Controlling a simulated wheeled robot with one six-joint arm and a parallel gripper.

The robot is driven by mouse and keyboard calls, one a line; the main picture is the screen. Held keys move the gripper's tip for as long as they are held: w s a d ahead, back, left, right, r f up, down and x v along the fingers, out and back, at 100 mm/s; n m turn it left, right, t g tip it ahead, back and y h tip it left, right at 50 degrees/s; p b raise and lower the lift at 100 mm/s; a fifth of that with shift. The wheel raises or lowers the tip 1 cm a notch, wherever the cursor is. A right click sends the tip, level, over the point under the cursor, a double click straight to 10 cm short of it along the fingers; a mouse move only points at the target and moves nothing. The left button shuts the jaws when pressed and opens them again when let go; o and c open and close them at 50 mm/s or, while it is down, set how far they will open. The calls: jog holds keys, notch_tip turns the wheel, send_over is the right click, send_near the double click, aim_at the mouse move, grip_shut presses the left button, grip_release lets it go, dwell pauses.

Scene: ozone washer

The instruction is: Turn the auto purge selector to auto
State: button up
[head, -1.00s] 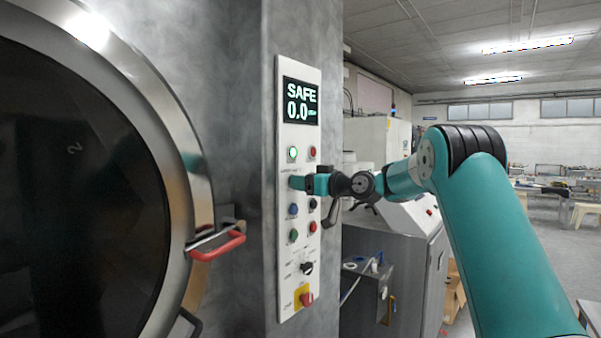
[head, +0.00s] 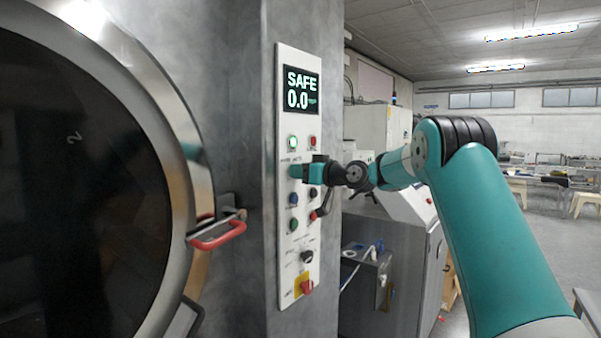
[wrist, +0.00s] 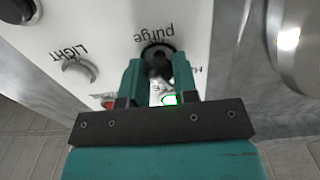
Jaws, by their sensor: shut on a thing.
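The auto purge selector (wrist: 158,60) is a dark round knob on the white control panel (wrist: 115,35), beside an upside-down "purge" label in the wrist view. My gripper (wrist: 157,75) has its teal fingers on either side of the knob and is shut on it. In the head view my gripper (head: 298,171) reaches the panel from the right, just below the lit green light (head: 292,142), and covers the selector. The knob's exact pointer angle cannot be told.
A grey "LIGHT" knob (wrist: 78,72) sits beside the selector. Below are several buttons, a black selector (head: 306,256) and a red knob on yellow (head: 305,287). The round door's red handle (head: 217,236) sticks out left of the panel. A display (head: 301,90) reads SAFE 0.0.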

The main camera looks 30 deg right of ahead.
jog(key=shift+d+m+p, duration=0.15)
jog(key=shift+m+p, duration=0.7)
jog(key=shift+m, duration=4.85)
jog(key=shift+f, duration=0.1)
jog(key=o, duration=0.9)
jog(key=shift+s, duration=0.1)
